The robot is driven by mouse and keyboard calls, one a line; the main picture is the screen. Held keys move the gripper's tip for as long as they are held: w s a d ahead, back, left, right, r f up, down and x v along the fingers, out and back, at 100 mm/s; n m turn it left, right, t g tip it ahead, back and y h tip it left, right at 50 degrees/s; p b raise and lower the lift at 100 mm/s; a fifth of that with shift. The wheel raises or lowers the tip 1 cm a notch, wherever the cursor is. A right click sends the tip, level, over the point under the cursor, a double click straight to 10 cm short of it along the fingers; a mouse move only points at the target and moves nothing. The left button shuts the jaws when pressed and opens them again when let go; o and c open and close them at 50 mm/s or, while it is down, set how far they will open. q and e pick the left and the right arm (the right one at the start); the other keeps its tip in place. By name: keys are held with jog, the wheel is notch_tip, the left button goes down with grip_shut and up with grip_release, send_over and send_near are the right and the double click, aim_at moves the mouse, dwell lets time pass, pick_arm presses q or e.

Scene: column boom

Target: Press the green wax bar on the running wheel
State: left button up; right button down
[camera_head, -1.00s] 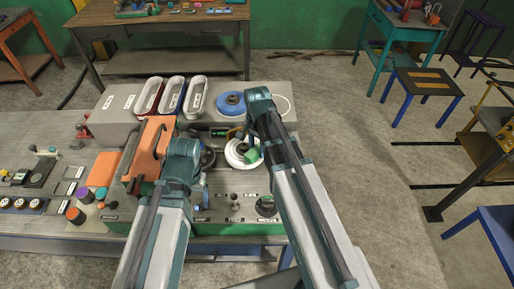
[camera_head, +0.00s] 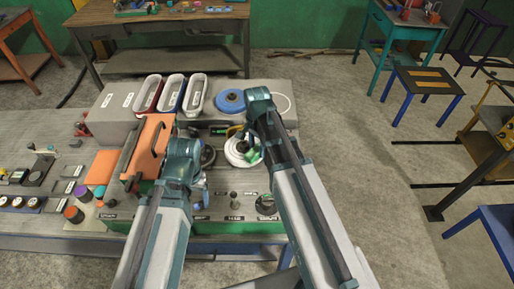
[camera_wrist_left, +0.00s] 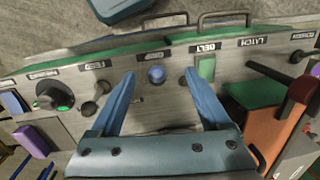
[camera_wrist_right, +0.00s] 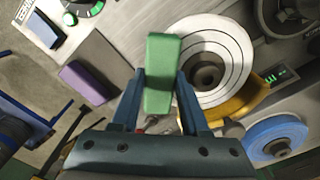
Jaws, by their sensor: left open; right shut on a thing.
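The white wheel (camera_head: 236,152) with dark rings sits on the grey machine; it fills the upper right of the right wrist view (camera_wrist_right: 212,55). My right gripper (camera_wrist_right: 160,98) is shut on the green wax bar (camera_wrist_right: 161,75). The bar overlaps the wheel's left edge in that view; I cannot tell whether they touch. In the head view the bar (camera_head: 252,155) shows over the wheel's right side, partly behind my right arm. My left gripper (camera_wrist_left: 158,80) is open and empty above the control panel, a blue button (camera_wrist_left: 156,75) between its fingertips.
A yellow guard (camera_wrist_right: 240,102) curves beside the wheel, and a blue wheel (camera_head: 230,102) stands behind it. An orange cover (camera_head: 150,145) rises left of my left gripper. Knobs, levers and a green BELT switch (camera_wrist_left: 206,68) crowd the panel. Bins (camera_head: 172,93) stand behind.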

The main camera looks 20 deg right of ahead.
pick_arm(q)
jog(key=shift+f+b, duration=0.55)
jog(key=shift+f, duration=0.05)
pick_arm(e)
jog(key=shift+f, duration=0.6)
dwell(2.0)
notch_tip(320, 180, up, 8)
jog(key=p, duration=0.8)
pick_arm(q)
notch_tip(320, 180, up, 8)
dwell(0.5)
